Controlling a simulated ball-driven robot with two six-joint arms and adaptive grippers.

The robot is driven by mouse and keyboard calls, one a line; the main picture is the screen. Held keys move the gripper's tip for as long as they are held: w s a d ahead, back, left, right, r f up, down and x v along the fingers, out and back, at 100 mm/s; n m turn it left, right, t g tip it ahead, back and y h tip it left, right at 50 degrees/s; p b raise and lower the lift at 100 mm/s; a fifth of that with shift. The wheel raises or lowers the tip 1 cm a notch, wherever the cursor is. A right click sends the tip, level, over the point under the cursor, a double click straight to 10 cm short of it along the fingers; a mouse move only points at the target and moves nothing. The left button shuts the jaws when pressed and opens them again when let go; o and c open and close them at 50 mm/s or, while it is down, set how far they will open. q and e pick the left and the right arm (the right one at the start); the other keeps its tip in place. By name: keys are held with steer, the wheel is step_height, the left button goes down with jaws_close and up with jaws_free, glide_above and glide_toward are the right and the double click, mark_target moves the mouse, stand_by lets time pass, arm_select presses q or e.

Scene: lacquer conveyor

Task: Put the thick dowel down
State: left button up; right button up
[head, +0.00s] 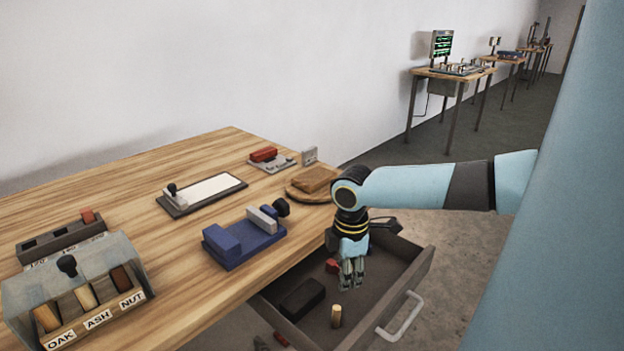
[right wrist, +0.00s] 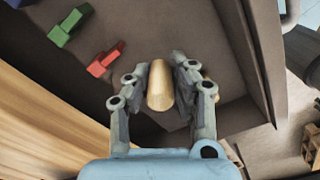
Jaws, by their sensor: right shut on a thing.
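My right gripper (head: 354,284) points down over the open drawer (head: 416,272). In the right wrist view the right gripper (right wrist: 161,82) is shut on the thick dowel (right wrist: 160,88), a pale wooden cylinder between its two fingers. In the head view a short pale wooden cylinder (head: 336,317) shows upright just below and left of the fingertips; I cannot tell from that view whether it is the held dowel. My left gripper is not in view.
The drawer holds a black block (head: 301,299) and a red piece (head: 332,266); the wrist view shows a red piece (right wrist: 104,61) and a green piece (right wrist: 70,27).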

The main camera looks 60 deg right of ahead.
mark_target(345, 296)
steer(key=shift+f, duration=1.95)
steer(key=shift+b, duration=0.3)
steer(key=o, duration=0.9)
steer(key=shift+f, duration=0.1)
steer(key=shift+c, duration=0.2)
step_height(345, 296, up, 12)
steer(key=shift+r+p, duration=0.15)
steer(key=shift+p, duration=1.1)
steer(key=shift+s, duration=0.1)
